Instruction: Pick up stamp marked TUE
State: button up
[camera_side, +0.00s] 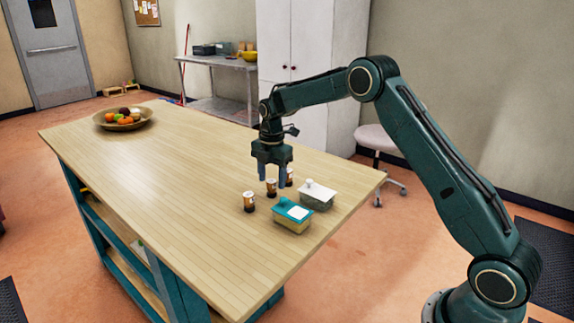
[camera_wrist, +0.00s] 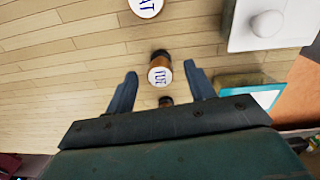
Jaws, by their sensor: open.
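The stamp marked TUE (camera_wrist: 159,74) is a small brown-and-black cylinder with a white top in the wrist view; its letters appear inverted. It stands between the two spread fingers of my gripper (camera_wrist: 160,70), which is open and empty, with gaps on both sides. In the side view it appears to be the middle stamp (camera_side: 271,188), just below my gripper (camera_side: 272,178). Another stamp (camera_wrist: 146,6) is cut off at the top edge, showing part of its letters.
A white-lidded box (camera_side: 318,195) and a teal-topped box (camera_side: 292,213) stand just right of the stamps. A fruit bowl (camera_side: 124,118) sits at the far left of the wooden table (camera_side: 150,190). The table's left and middle are clear. Its edge is close on the right.

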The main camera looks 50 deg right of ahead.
aim_at(273, 181)
jog(key=shift+f, duration=1.4)
jog(key=c, duration=1.1)
jog(key=shift+r, duration=0.2)
notch_tip(273, 181, up, 20)
jog(key=shift+f, duration=0.15)
